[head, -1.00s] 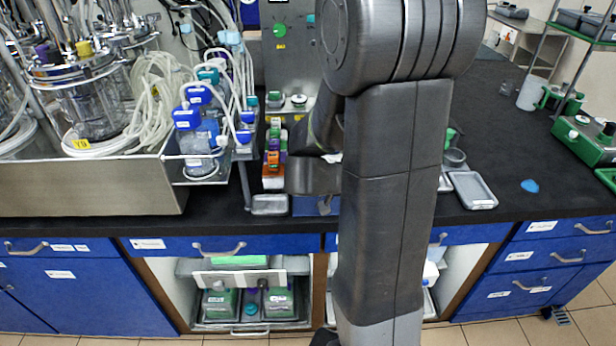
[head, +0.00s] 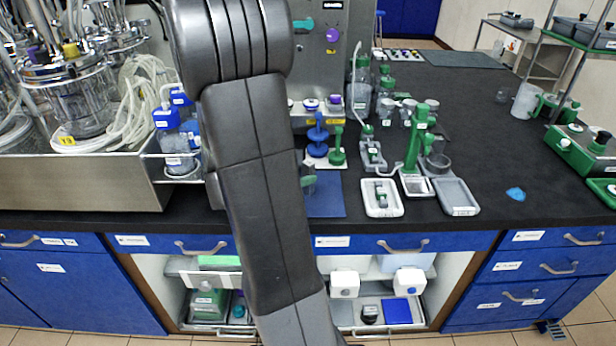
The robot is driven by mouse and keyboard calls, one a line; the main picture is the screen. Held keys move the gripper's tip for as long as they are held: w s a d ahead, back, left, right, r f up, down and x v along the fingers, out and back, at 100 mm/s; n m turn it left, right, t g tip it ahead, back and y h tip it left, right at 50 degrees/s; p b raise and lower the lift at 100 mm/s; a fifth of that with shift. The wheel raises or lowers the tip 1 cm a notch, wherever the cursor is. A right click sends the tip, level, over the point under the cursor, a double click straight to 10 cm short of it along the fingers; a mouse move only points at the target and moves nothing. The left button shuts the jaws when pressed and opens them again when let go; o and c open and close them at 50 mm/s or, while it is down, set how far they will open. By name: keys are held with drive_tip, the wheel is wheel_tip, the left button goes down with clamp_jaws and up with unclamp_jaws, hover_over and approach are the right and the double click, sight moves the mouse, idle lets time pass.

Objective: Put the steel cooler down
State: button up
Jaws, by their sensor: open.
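Blue and green stands (head: 318,138) are behind the mat. White-rimmed trays (head: 382,198) and a grey tray (head: 457,197) lie to its right. The steel tub (head: 80,182) with glass vessels fills the left. The bench's right-hand middle is mostly clear.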

sight(305, 171)
drive_tip(key=x, duration=0.4)
drive_tip(key=shift+w+r, duration=0.1)
drive_tip(key=shift+w, duration=0.1)
clamp_jaws()
